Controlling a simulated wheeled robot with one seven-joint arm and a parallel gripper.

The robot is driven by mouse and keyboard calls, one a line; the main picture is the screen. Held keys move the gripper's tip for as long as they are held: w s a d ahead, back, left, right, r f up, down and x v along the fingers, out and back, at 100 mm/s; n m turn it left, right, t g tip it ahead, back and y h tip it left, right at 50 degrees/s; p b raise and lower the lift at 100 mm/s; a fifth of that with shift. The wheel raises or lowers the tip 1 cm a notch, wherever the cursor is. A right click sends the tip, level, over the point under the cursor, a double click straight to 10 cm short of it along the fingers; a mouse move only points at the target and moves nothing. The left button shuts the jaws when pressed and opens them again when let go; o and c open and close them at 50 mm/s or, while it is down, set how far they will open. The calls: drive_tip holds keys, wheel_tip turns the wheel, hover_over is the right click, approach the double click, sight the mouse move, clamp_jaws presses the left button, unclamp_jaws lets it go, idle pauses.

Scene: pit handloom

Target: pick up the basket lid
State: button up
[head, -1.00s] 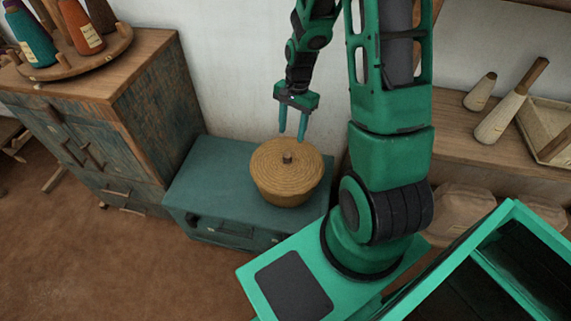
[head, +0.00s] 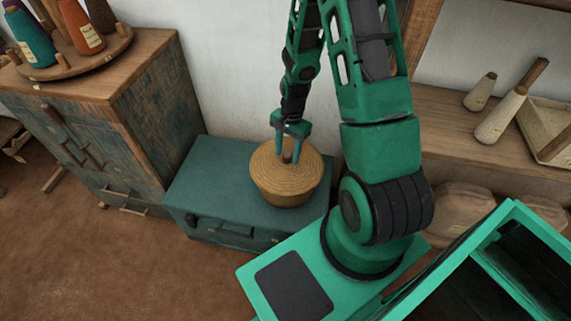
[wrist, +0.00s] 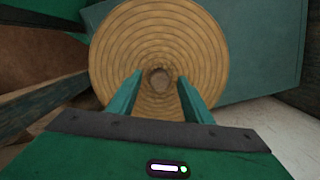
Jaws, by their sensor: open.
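The basket lid (head: 275,174) is a round, coiled straw disc with a small dark knob (head: 287,158) at its centre. It sits on the woven basket (head: 283,196), which stands on a teal chest. My gripper (head: 288,160) points down over the lid, with its two fingers apart on either side of the knob. In the wrist view the lid (wrist: 135,45) fills the upper middle, and the knob (wrist: 159,77) lies between the open fingertips (wrist: 160,76). I cannot tell whether the fingers touch the knob or the lid.
The teal chest (head: 205,185) has free top left of the basket. A worn wooden cabinet (head: 150,105) with spools on a round tray (head: 75,55) stands at left. A wall is close behind. A wooden shelf (head: 440,135) with cones is at right.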

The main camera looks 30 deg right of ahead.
clamp_jaws()
idle(0.3)
